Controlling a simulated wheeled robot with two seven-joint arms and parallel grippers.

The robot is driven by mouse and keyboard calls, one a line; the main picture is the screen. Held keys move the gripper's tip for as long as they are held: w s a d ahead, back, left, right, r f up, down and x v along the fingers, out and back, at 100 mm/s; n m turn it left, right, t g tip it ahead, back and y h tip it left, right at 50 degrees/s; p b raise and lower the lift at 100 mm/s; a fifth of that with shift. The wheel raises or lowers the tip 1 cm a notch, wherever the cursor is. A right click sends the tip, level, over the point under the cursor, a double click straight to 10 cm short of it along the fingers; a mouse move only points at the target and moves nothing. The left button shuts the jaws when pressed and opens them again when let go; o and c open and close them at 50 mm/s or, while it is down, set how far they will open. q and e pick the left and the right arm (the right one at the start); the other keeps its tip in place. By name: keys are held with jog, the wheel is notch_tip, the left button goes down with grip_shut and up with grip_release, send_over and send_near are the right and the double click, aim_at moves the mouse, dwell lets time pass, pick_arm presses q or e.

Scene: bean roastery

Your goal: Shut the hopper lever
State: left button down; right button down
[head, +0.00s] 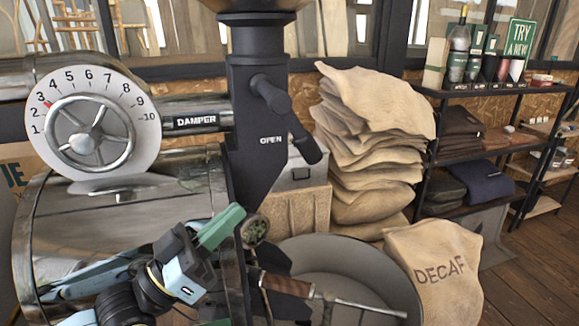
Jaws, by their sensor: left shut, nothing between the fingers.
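The hopper lever (288,118) is a black arm on the side of the dark column below the hopper. It slants down to the right from its pivot and ends in a thick black grip. The white word OPEN is on the column just left of it. My left gripper (226,224), light blue and black with green fingers, is shut and empty. It is below and left of the lever, in front of the roaster drum, clearly apart from the lever in the picture. My right gripper is not in view.
A damper dial (95,125) and the shiny roaster drum (90,220) are on the left. A grey round bin (345,270) and a wooden-handled tool (288,284) are below the lever. Stacked sacks (370,140), a DECAF sack (440,265) and dark shelves (475,90) stand right.

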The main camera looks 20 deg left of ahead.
pick_arm(q)
jog(key=p, duration=0.3)
send_near(301, 153)
jog(key=x, duration=0.5)
jog(key=shift+p+x, duration=0.4)
jog(key=shift+x, duration=0.5)
